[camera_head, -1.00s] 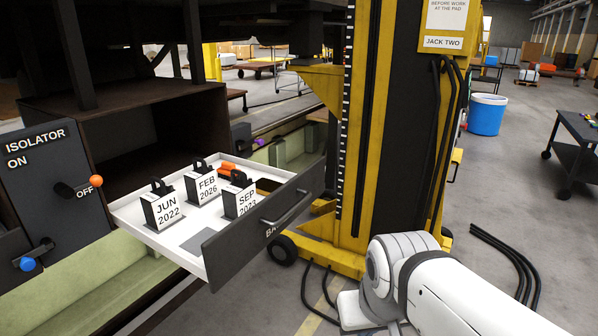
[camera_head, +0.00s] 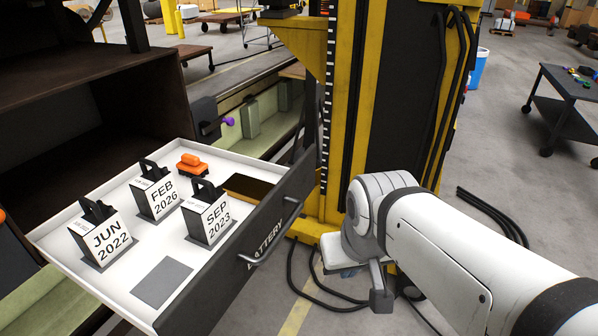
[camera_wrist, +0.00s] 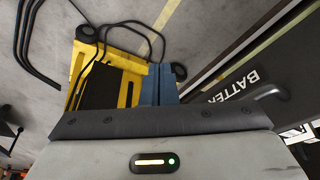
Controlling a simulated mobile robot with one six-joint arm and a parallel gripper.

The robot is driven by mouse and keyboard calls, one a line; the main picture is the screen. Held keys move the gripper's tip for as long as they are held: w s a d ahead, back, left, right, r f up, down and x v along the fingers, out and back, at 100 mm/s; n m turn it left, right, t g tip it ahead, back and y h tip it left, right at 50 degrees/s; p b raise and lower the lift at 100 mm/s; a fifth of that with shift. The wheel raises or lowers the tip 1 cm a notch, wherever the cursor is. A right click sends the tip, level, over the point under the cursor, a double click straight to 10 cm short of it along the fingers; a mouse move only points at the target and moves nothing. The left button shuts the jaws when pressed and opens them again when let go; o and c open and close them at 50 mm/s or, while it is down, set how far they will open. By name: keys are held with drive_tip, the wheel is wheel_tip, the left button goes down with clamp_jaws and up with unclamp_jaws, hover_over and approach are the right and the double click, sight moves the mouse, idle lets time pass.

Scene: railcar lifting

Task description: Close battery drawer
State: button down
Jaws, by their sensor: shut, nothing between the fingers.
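The battery drawer (camera_head: 176,292) is pulled well out of its dark cabinet in the head view. Its dark front (camera_head: 222,280) reads BATTERY and carries a grey bar handle (camera_head: 273,240). Three batteries stand upright in it, marked JUN 2022 (camera_head: 105,238), FEB 2026 (camera_head: 158,197) and SEP 2023 (camera_head: 208,218). In the wrist view, the handle (camera_wrist: 262,94) and part of the lettering show at right. My gripper (camera_wrist: 160,68) shows as blue fingers, shut and empty, apart from the handle. In the head view, my wrist mostly hides them, right of the drawer front.
A yellow jack column (camera_head: 345,110) stands close behind my wrist. Black cables (camera_head: 325,292) lie on the floor. A dark cart (camera_head: 563,110) stands far right.

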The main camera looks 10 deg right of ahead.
drive_tip(key=m+t+y+b, duration=0.2)
drive_tip(key=m+y+b, duration=0.5)
drive_tip(key=m, duration=1.8)
approach(301, 195)
wheel_tip(301, 195, down, 4)
drive_tip(key=shift+w+a+f+p, duration=0.1)
drive_tip(key=shift+w+a+p, duration=0.55)
drive_tip(key=shift+w+a, duration=0.8)
drive_tip(key=shift+s+a, duration=0.1)
drive_tip(key=shift+s, duration=0.05)
